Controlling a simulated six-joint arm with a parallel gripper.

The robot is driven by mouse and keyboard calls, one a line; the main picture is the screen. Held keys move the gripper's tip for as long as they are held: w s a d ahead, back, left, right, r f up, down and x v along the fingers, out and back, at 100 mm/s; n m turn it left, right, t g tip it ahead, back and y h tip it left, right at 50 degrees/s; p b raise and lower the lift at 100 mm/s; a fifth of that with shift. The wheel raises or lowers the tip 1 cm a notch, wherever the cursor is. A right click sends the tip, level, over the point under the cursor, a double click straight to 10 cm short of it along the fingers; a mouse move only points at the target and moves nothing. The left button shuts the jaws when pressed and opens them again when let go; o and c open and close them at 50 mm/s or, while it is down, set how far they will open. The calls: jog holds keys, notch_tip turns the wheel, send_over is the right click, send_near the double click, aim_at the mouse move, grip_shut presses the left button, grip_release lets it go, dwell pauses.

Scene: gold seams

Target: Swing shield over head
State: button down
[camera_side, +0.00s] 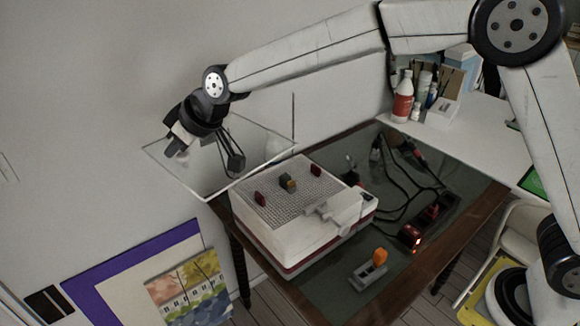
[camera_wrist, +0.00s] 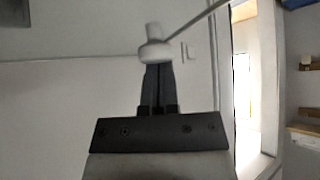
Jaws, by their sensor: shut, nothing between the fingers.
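The shield (camera_side: 262,182) looks like a clear pane with a thin pale rim, tilted beside and above the left back side of a white box-shaped machine (camera_side: 300,218). The grey part (camera_side: 333,211) at the machine's front right may be the head; I cannot be sure. My gripper (camera_side: 236,163) is at the pane, left of the machine, and overlaps it in the side view. In the wrist view its dark fingers (camera_wrist: 158,88) are together and empty. A pale knob (camera_wrist: 155,46) on a thin rod is right at the fingertips; whether they touch it is unclear.
Small red and dark blocks (camera_side: 288,183) sit on the machine's mesh top. A dark-topped table (camera_side: 405,262) carries cables, a power strip (camera_side: 432,215) and an orange-topped grey item (camera_side: 371,268). Bottles (camera_side: 403,98) stand on a white surface behind. The wall is at the left.

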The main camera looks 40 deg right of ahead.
aim_at(266, 158)
jog(key=shift+s+d, duration=0.2)
jog(key=shift+s, duration=0.05)
jog(key=shift+s+d+n+g+y, duration=0.75)
jog(key=shift+s+d+n, duration=0.65)
jog(key=shift+s+d, duration=0.25)
jog(key=shift+s+d+n+g+y, duration=0.35)
jog(key=shift+s+d+n, duration=0.25)
jog(key=shift+d, duration=0.3)
jog(key=shift+s+d+n+g+y, duration=0.25)
jog(key=shift+s+d+n, duration=0.3)
jog(key=shift+d, duration=0.35)
jog(key=d+n+g, duration=0.1)
jog(key=d, duration=0.2)
jog(key=s+d+n+g, duration=0.1)
jog(key=d+n, duration=0.1)
jog(key=d, duration=0.1)
jog(key=s+d+n+g+y, duration=0.1)
jog(key=d+n+g, duration=0.1)
jog(key=d, duration=0.2)
jog(key=shift+s+d, duration=0.1)
jog(key=shift+s, duration=0.05)
jog(key=w+d+n+g, duration=0.2)
jog(key=d+n, duration=0.3)
jog(key=d, duration=0.5)
jog(key=shift+w+d+g+h, duration=0.3)
jog(key=shift+w+g+h, duration=0.1)
jog(key=shift+g, duration=0.25)
jog(key=shift+d, duration=0.1)
